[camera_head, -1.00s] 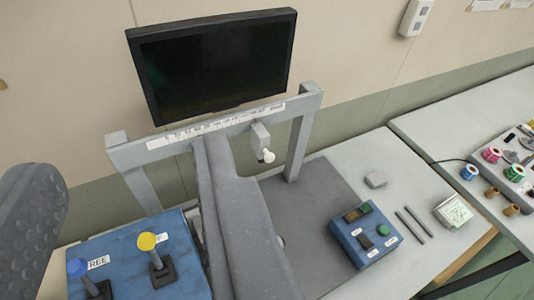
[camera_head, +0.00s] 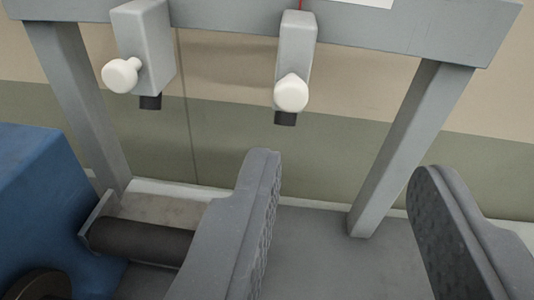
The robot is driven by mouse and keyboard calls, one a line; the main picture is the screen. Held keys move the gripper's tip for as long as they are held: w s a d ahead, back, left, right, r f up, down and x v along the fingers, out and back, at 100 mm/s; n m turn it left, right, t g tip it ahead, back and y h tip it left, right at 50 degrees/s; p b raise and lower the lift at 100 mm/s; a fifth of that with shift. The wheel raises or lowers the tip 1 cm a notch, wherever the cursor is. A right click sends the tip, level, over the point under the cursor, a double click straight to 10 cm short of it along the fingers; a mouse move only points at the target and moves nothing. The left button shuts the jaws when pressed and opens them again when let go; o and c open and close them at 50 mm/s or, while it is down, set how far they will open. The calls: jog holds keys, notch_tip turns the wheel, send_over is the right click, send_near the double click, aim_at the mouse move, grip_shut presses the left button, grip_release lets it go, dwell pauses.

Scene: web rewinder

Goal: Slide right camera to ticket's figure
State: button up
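The right camera (camera_head: 296,45) is a small grey block hanging from the grey crossbeam (camera_head: 420,25), with a white knob (camera_head: 291,93) on its front and a dark lens end below. A short red mark (camera_head: 302,4) shows just above it. The left camera (camera_head: 150,45), a like block with its own white knob (camera_head: 121,75), hangs to its left. My gripper (camera_head: 343,168) is open and empty, with its two grey padded fingers apart, below and in front of the right camera. The knob lies above the left finger's tip, apart from it in the picture. No ticket is in view now.
Part of a white strip (camera_head: 362,3) shows on the beam at the top edge. Two posts, left (camera_head: 80,110) and right (camera_head: 410,145), carry the beam. A blue box (camera_head: 40,190) and a dark roller (camera_head: 140,241) lie at lower left. Grey floor (camera_head: 325,250) shows between the fingers.

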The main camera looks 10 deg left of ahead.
aim_at(290, 101)
jog(key=shift+t+y, duration=0.4)
jog(key=shift+y, duration=0.4)
jog(key=w+a+f+p, duration=0.1)
jog(key=w, duration=0.3)
jog(key=w+a, duration=0.1)
jog(key=w, duration=0.3)
jog(key=w+a+f+p, duration=0.1)
jog(key=w+a, duration=0.1)
jog(key=w, duration=0.1)
jog(key=shift+w+f+p, duration=0.3)
jog(key=shift+w, duration=0.1)
grip_shut()
jog(key=shift+f+b, duration=0.1)
jog(key=shift+b, duration=0.2)
